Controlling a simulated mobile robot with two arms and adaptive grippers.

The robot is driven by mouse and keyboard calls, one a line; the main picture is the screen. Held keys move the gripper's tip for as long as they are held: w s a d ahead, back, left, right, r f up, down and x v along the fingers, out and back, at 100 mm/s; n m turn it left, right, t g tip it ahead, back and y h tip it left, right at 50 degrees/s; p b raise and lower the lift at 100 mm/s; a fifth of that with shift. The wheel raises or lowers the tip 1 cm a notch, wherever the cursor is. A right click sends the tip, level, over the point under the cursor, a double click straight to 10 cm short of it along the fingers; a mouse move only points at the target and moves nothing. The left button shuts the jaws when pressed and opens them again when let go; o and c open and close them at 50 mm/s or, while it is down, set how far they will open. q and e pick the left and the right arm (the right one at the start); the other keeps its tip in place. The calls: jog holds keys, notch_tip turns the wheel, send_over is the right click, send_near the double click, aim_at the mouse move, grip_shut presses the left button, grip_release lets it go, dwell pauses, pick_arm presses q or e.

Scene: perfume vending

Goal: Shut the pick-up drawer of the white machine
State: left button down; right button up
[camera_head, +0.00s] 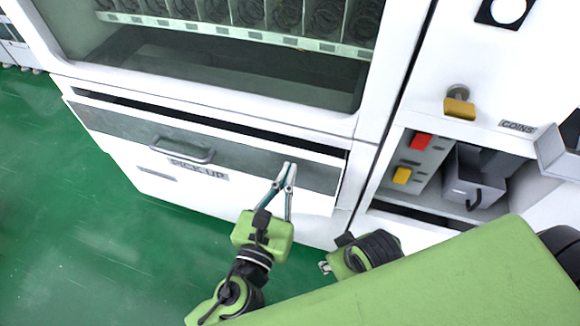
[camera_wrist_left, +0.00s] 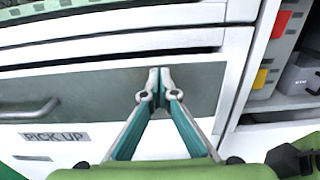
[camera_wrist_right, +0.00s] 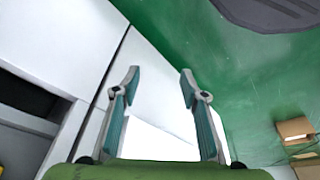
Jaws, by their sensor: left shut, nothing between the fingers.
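The pick-up drawer (camera_head: 110,123) is in the lower part of the white machine (camera_head: 310,118). It stands out a little, with a dark gap along its top. Its grey front has a bar handle (camera_head: 183,150) above a PICK UP label, and it also shows in the left wrist view (camera_wrist_left: 100,92). My left gripper (camera_head: 289,166) is shut and empty, its tips at the right part of the grey front, right of the handle; I cannot tell whether they touch it. My right gripper (camera_wrist_right: 158,72) is open and empty, facing a white panel and the green floor.
Right of the drawer is an open coin bay with a red button (camera_head: 421,141), a yellow button (camera_head: 402,175) and a grey bin (camera_head: 474,180). A yellow padlock (camera_head: 459,108) is above it. The green floor (camera_head: 60,230) at left is clear. A cardboard box (camera_wrist_right: 295,129) is in the right wrist view.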

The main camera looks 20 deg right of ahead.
aim_at(293, 157)
pick_arm(q)
jog(key=shift+x, duration=0.85)
pick_arm(e)
jog(key=shift+r, duration=0.35)
pick_arm(q)
jog(key=shift+w+d, duration=0.25)
jog(key=shift+w, duration=0.1)
jog(key=p+x, duration=0.1)
jog(key=x, duration=0.3)
jog(key=shift+r, duration=0.1)
pick_arm(e)
notch_tip(293, 157, down, 4)
jog(key=shift+a+r, duration=0.1)
jog(key=shift+a, duration=0.05)
pick_arm(q)
jog(key=shift+r, duration=0.1)
jog(key=shift+a, duration=0.1)
